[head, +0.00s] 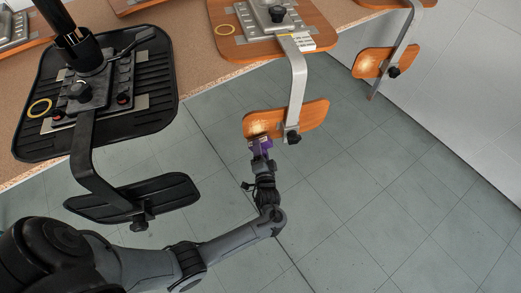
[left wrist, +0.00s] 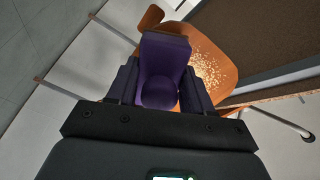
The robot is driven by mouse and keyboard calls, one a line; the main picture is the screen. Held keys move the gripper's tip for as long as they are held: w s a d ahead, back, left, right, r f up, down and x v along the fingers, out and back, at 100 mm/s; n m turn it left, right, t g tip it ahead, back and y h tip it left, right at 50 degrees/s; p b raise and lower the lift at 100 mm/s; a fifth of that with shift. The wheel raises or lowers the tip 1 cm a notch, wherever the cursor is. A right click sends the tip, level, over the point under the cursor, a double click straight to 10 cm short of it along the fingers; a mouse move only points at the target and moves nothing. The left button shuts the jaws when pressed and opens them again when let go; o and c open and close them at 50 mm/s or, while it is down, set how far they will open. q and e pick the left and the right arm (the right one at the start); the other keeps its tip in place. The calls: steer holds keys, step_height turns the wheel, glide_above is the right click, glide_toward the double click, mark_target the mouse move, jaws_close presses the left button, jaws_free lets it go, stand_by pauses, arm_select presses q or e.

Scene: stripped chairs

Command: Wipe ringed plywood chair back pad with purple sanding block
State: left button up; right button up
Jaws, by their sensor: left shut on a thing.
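The ringed plywood chair has a yellow ring (head: 225,29) on its orange-brown seat. Its back pad (head: 304,115) hangs on a bent metal bar beyond the table edge. A pale speckled patch shows on the pad's left part, and also on the pad in the left wrist view (left wrist: 215,68). My left gripper (head: 262,150) is shut on the purple sanding block (left wrist: 164,62). The block is at the pad's lower left, overlapping it in both views; I cannot tell whether they touch. My right gripper is not in view.
A black ringed chair (head: 160,110) lies on the left of the brown table (head: 205,82), its back pad (head: 165,196) near my left arm. Another wooden back pad (head: 372,62) hangs at the upper right. Tiled floor (head: 400,190) is clear on the right.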

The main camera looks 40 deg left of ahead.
arm_select(q)
steer(key=shift+x, duration=0.8)
steer(key=shift+d+r+p, duration=0.1)
steer(key=shift+r+p, duration=1.8)
steer(key=shift+p, duration=0.2)
step_height(320, 180, up, 3)
steer(key=p, duration=0.3)
steer(key=shift+r, duration=0.1)
steer(key=shift+r+p, duration=0.15)
steer(key=shift+p, duration=0.25)
steer(key=shift+r, duration=0.15)
